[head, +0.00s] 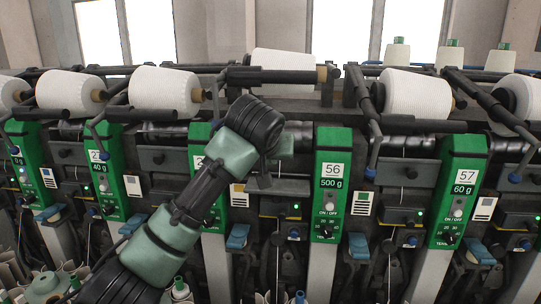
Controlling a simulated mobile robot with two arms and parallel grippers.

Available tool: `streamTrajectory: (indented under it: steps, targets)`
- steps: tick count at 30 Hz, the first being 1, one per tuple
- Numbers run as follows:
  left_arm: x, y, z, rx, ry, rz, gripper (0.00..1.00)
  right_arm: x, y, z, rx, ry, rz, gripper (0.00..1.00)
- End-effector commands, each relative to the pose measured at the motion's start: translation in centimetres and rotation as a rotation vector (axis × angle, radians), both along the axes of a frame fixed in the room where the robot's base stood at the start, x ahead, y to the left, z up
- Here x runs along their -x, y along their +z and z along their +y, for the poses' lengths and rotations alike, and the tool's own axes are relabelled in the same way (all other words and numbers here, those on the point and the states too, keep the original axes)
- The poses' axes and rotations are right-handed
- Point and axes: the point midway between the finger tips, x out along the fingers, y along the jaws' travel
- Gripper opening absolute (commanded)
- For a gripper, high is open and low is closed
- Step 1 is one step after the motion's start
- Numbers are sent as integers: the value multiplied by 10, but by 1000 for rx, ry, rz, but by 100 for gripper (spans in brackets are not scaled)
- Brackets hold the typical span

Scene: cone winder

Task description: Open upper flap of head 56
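The green panel of head 56 (329,200) stands upright right of the middle, with a white 56 label and a 500 g display. My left arm reaches up from the lower left and bends over at the top, just left of this panel. My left gripper (265,178) seems to point at the machine front there; it is small and dark, and its fingers cannot be made out clearly. The arm hides part of the machine front left of panel 56. I cannot make out the upper flap for certain. My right gripper is not in view.
A white yarn cone (285,60) lies above head 56, with dark cradle arms and bars around it. The head 57 panel (459,190) stands to the right. More green panels stand to the left, one partly behind my arm. Blue levers (358,246) stick out below.

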Motion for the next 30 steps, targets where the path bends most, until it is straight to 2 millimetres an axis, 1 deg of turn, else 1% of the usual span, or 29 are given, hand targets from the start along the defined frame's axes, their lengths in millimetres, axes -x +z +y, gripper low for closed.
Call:
streamTrajectory:
  steps: [1,2,3,4,30]
  targets:
    - [-4,10,-1,2,1,5,0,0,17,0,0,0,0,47]
    - [-5,8,-1,2,0,2,0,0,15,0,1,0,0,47]
    - [-5,4,-1,1,1,0,0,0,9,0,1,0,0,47]
    - [-4,3,-1,1,1,0,0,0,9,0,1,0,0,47]
    - [-4,3,-1,1,1,0,0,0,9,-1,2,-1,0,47]
